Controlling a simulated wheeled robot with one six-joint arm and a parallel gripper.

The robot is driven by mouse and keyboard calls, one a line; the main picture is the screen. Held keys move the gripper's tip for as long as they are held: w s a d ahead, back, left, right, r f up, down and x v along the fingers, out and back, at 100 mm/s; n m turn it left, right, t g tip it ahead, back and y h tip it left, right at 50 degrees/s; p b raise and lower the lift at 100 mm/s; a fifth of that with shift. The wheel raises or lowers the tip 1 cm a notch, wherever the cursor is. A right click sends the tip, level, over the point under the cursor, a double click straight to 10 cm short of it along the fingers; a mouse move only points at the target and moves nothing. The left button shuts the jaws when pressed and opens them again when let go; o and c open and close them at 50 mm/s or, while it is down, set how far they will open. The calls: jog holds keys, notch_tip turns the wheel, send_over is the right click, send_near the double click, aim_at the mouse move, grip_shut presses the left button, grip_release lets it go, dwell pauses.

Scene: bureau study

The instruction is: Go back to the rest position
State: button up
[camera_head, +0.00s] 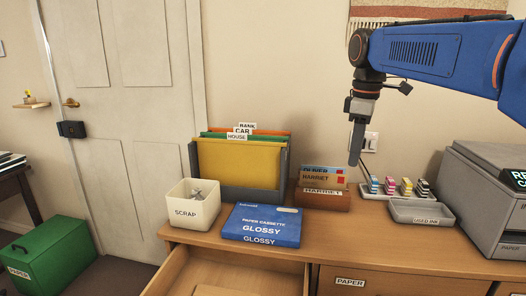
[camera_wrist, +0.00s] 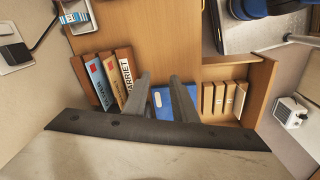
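My gripper (camera_head: 355,158) hangs from the blue arm at the right of the head view, fingers pointing down. The letter rack (camera_wrist: 122,70), with a HARRIET label, shows left of the fingers there. The blue paper cassette (camera_wrist: 175,103) shows beyond and between the fingers.
A SCRAP bin (camera_head: 193,203), a folder holder (camera_head: 283,170), the blue GLOSSY cassette (camera_head: 262,225), a grey tray (camera_head: 420,212) and a printer (camera_head: 488,200) stand on the desk. A drawer (camera_head: 240,272) is open in front.

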jog(key=s+d+f+m+t, duration=0.2)
jog(key=s+f+m, duration=0.4)
jog(key=s+f, duration=0.6)
jog(key=s+d+f+m+t, duration=0.1)
jog(key=s+d+f+m, duration=0.2)
jog(key=s+f, duration=0.9)
jog(key=s+m, duration=0.2)
jog(key=m, duration=0.1)
jog(key=shift+t, duration=0.4)
jog(key=shift+s, duration=0.1)
